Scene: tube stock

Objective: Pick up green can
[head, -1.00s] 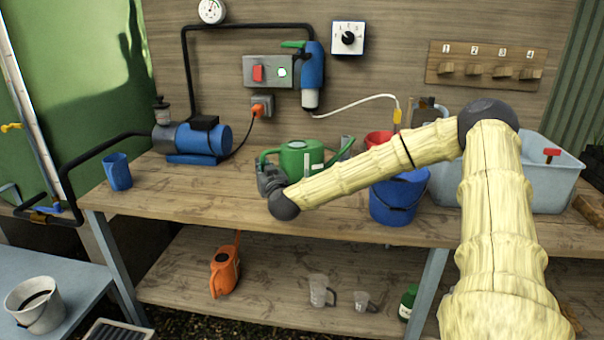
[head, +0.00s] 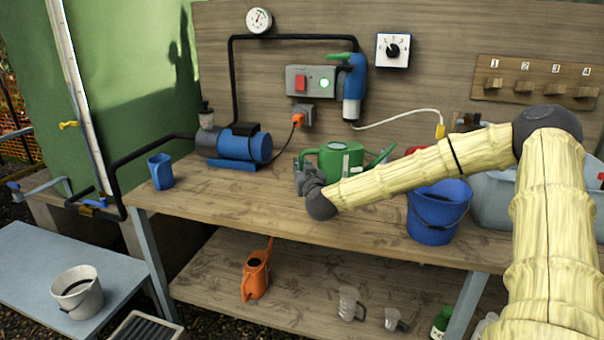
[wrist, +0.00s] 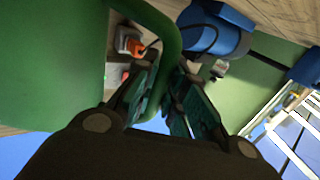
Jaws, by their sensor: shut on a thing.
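The green can (head: 338,161) is a watering can with a spout toward the right. It is upright at the workbench, behind my forearm, which hides its lower right part. I cannot tell whether its base touches the bench top. My gripper (head: 304,178) is at the can's left side. In the wrist view the can's body fills the upper left (wrist: 50,65), and its curved green handle runs between the fingers of my gripper (wrist: 173,92). The fingers are shut on the handle.
The workbench (head: 230,195) also bears a blue pump (head: 240,148), a blue jug (head: 160,171) and a blue bucket (head: 435,215) right of the can. A blue nozzle (head: 354,88) hangs on the wall above the can. Bare bench lies left of my gripper.

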